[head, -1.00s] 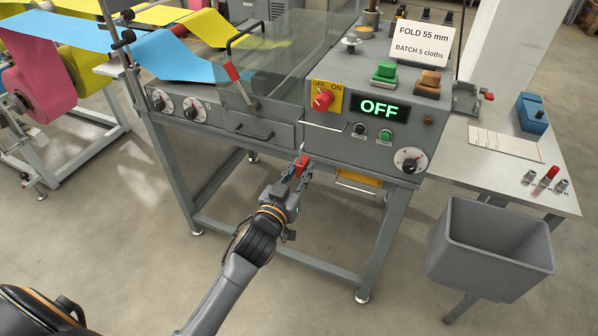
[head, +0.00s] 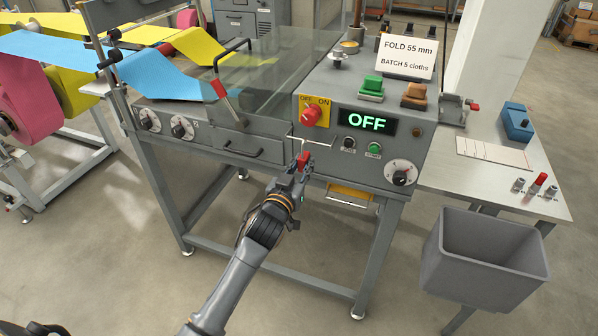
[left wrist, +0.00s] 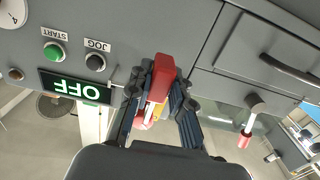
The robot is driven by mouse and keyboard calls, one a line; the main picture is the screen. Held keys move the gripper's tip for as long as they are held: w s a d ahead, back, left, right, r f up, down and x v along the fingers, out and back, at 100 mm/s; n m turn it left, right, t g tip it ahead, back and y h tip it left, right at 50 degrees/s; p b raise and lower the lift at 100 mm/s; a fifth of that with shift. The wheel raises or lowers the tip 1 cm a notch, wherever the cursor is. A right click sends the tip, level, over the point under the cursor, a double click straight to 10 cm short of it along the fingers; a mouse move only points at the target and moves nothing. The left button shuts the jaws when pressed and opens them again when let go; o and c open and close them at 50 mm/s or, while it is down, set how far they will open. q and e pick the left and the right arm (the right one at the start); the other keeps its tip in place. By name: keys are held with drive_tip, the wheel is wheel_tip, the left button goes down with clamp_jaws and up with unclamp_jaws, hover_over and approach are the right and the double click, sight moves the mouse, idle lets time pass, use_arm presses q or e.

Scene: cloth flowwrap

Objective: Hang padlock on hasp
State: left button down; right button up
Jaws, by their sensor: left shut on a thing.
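A small red padlock (head: 303,161) is held upright between the fingertips of my left gripper (head: 298,171), in front of the grey machine's front face, below the rotary switch. In the left wrist view the red padlock (left wrist: 159,79) sits between the two dark fingers of the left gripper (left wrist: 163,92). A thin metal piece shows just above the padlock in the head view. I cannot tell whether it is the shackle or part of the machine, or whether they touch. I cannot make out the hasp clearly. My right gripper is not in view.
A red rotary switch on a yellow plate (head: 313,112) is above the padlock, beside the OFF display (head: 367,121). A drawer handle (head: 240,148) is to the left. A grey bin (head: 484,260) stands at right, below a side table (head: 470,185).

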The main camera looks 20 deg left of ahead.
sight(306, 162)
use_arm(q)
drive_tip(key=shift+w+b, duration=0.35)
drive_tip(key=shift+w, duration=1.1)
drive_tip(key=shift+w+f, duration=0.1)
drive_tip(key=shift+f, duration=0.1)
drive_tip(key=shift+f+b, duration=0.4)
drive_tip(key=c, duration=1.1)
unclamp_jaws()
drive_tip(key=shift+f, duration=0.1)
